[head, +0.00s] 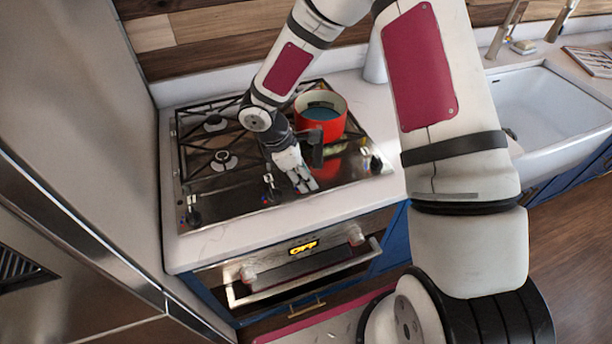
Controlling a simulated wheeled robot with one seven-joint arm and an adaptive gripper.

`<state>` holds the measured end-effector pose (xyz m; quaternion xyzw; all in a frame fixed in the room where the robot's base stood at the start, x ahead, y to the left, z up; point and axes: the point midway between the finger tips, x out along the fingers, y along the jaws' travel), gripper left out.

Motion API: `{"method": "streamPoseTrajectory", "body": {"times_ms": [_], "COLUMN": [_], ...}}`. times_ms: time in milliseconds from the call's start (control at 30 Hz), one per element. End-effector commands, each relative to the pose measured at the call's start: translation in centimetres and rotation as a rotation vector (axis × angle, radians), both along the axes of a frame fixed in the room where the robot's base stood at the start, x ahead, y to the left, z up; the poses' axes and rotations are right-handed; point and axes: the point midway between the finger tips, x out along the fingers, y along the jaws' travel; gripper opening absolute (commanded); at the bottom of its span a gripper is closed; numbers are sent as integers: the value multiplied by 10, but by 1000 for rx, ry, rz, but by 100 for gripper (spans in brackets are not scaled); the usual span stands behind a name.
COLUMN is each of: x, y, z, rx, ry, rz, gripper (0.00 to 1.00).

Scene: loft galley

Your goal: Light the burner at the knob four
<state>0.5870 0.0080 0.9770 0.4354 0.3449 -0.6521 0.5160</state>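The gas cooktop (240,200) has a dark glass surface and black grates. A knob at its front left (193,216), a knob near the middle front (269,188) and a knob at the right (376,164) show. No numbers are readable, so I cannot tell which is knob four. My gripper (305,184) points down over the front of the cooktop, between the middle and right knobs. It may hide another knob. I cannot tell whether its fingers touch anything or how far apart they are. No flame is visible.
A red pot (321,118) with blue inside stands on the right part of the cooktop, close behind my gripper. A white sink (555,110) is at the right, and a steel cabinet or fridge (80,130) at the left.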

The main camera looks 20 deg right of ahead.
Motion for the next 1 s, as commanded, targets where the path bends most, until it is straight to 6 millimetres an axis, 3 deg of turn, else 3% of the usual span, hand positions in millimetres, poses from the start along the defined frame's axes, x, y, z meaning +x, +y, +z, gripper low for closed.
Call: {"method": "streamPoseTrajectory", "body": {"times_ms": [300, 333, 467, 500, 767, 1000], "x": [0, 0, 0, 0, 0, -1], "y": [-1, -1, -1, -1, -1, -2], "z": [-3, -3, -3, -3, -3, -3], "rx": [0, 0, 0, 0, -1, -2], "ry": [-1, -1, -1, -1, -1, -1], "rz": [0, 0, 0, 0, 17, 233], "gripper": [33, 31, 2, 0, 0, 0]}}
